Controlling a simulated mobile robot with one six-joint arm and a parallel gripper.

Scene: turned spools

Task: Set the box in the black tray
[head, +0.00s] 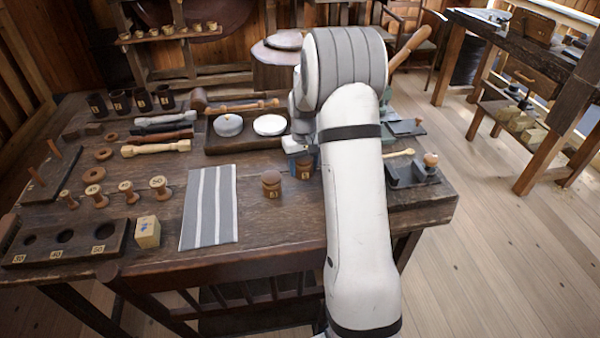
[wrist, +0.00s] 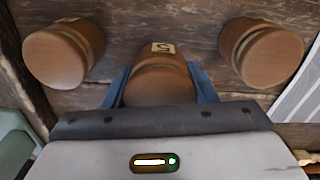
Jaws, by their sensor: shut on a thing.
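My gripper (wrist: 160,92) has its blue fingers shut around a round brown turned wooden box (wrist: 158,75) with a small number label. In the head view that box (head: 304,170) shows partly beneath my gripper (head: 302,158), low over the workbench; I cannot tell whether it touches the wood. A similar box (head: 271,184) stands to its left, and shows at right in the wrist view (wrist: 262,52). Another (wrist: 63,53) is at left there, hidden in the head view. A dark tray (head: 215,146) holds two pale discs behind. A dark flat piece (head: 405,128) lies right of my arm; I cannot tell which is the black tray.
A striped cloth (head: 208,207) lies left of the boxes, with a small pale block (head: 147,232) beyond. Spools, dark cups and a holed rack (head: 65,242) fill the left side. A dark metal fixture (head: 412,175) stands at the right edge. My arm hides part of the bench.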

